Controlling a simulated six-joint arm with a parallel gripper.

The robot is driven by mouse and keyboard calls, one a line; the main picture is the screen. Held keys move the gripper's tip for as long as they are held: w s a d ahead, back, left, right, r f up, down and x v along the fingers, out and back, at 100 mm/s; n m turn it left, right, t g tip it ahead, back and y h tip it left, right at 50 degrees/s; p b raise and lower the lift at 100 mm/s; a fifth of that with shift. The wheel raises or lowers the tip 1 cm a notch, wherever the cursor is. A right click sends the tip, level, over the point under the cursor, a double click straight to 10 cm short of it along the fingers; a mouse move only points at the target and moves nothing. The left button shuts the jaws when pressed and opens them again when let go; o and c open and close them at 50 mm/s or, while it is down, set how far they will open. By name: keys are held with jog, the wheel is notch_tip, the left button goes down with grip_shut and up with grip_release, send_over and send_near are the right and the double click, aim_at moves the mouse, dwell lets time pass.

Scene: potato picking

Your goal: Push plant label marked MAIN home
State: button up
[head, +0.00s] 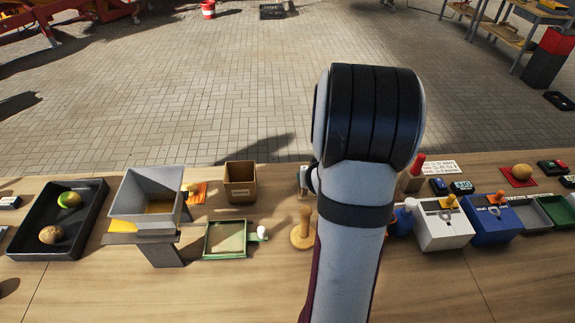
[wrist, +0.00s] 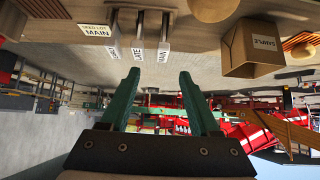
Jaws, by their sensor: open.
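In the wrist view, which looks upside down, two pale tags end in white faces marked MAIN: a left one (wrist: 138,50) and a right one (wrist: 163,51). They stick out from a holder at the top of the picture. A plate (wrist: 98,31) left of them reads SEED LOT MAIN. The smaller words on the tags are too small to read surely, so I cannot tell which is the plant label. My gripper (wrist: 160,76) is open and empty, its green fingers apart, with the tags beyond its fingertips. In the head view my arm hides the gripper and most of the holder.
A brown SAMPLE box (wrist: 253,48) is right of the tags; it also shows in the head view (head: 240,192). A wooden knob (head: 302,232) and green tray (head: 207,241) are left of my arm. White (head: 443,232) and blue (head: 492,226) boxes are right.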

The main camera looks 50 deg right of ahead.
jog(key=x, duration=1.1)
jog(key=shift+w+f, duration=0.1)
jog(key=shift+w, duration=0.2)
grip_shut()
